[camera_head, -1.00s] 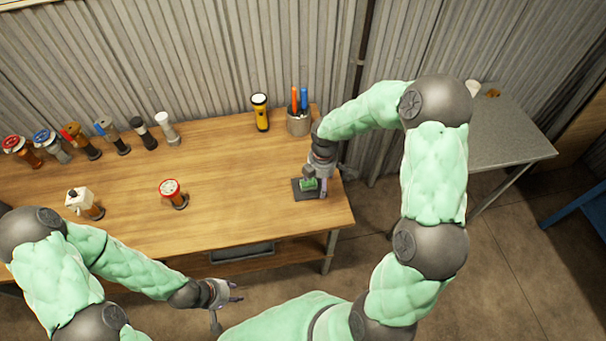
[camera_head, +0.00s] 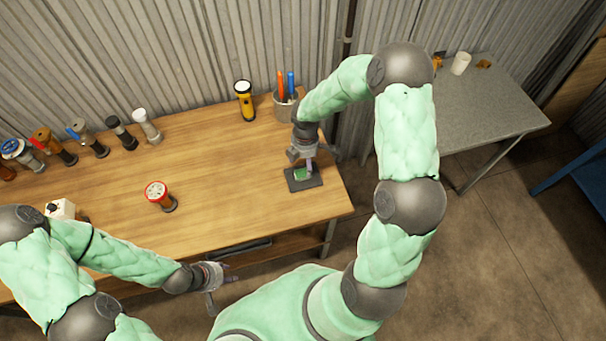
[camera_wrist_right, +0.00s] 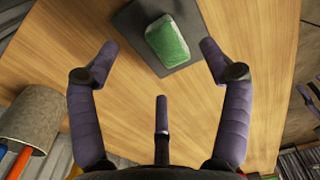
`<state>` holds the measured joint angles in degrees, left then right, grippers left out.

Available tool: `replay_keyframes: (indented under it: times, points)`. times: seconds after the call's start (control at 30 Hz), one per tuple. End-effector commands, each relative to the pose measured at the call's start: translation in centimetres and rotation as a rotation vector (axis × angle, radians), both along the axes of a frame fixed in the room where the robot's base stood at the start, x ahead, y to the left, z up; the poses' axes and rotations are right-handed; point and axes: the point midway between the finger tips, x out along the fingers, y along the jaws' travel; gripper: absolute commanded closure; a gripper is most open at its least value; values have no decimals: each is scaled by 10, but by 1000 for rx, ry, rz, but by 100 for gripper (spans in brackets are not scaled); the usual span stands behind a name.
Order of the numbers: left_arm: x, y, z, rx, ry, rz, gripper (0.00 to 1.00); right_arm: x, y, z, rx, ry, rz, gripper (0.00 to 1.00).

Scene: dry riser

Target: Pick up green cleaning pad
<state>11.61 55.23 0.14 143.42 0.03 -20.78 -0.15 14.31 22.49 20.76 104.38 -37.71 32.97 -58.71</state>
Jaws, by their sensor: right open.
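The green cleaning pad (camera_head: 302,174) lies on a dark grey mat (camera_head: 313,183) near the right end of the wooden workbench. In the right wrist view the pad (camera_wrist_right: 168,41) shows a green top and pale sides, with the mat (camera_wrist_right: 125,20) under it. My right gripper (camera_head: 306,165) is just above the pad, pointing down. In the wrist view its purple fingers (camera_wrist_right: 157,62) are spread wide and empty, with the pad just beyond and between the tips. My left gripper (camera_head: 222,279) is in front of the bench's front edge, its fingers apart with nothing between them.
A pen cup (camera_head: 286,104) and a yellow flashlight (camera_head: 245,101) stand at the back of the bench. A red-topped valve (camera_head: 160,196) stands mid-bench, with several valves and nozzles at the left. A grey table (camera_head: 490,100) with a white cup (camera_head: 461,63) is at the right.

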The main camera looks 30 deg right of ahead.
Motion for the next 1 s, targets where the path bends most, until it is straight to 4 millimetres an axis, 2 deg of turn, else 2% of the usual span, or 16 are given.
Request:
replay_keyframes:
  times: [0.33, 0.6, 0.63, 0.8, 1.0]
  points:
    - [0, 0, -15, 0, 0, 0, 60, 3, 7, -45, 1, 2, 0, 21]
    - [0, 0, -15, 0, 0, 0, 60, 3, 7, -48, 1, 1, 1, 21]
    - [0, 0, -14, 0, 0, 0, 60, 3, 7, -48, 1, 1, 1, 27]
    - [0, 0, -15, 0, 0, 0, 60, 3, 7, -48, 1, 1, 1, 72]
    - [0, 0, -15, 0, 0, 0, 60, 3, 7, -48, 1, 1, 1, 72]
